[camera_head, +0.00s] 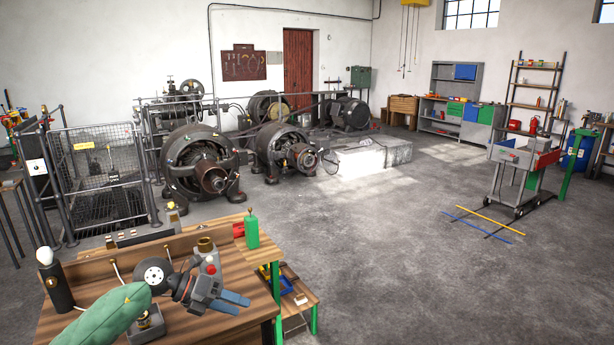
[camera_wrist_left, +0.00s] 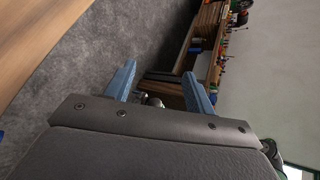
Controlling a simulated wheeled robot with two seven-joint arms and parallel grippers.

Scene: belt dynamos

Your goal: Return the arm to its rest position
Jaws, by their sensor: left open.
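My left arm (camera_head: 104,318), in a green sleeve, comes in from the lower left in the head view. It reaches over the wooden workbench (camera_head: 95,270). My left gripper (camera_head: 236,303) has two blue fingers that point right, over the bench's right part. The fingers are apart with nothing seen between them. In the left wrist view the two blue fingers (camera_wrist_left: 160,85) stand wide apart, with grey floor and bench parts beyond. The gripper's height above the bench top is hard to tell. My right gripper is in neither view.
Close to the left arm stand a grey device with a red button (camera_head: 209,258), a dark bottle with a white top (camera_head: 55,280) and a grey box (camera_head: 147,328). Open floor (camera_head: 400,270) lies to the right.

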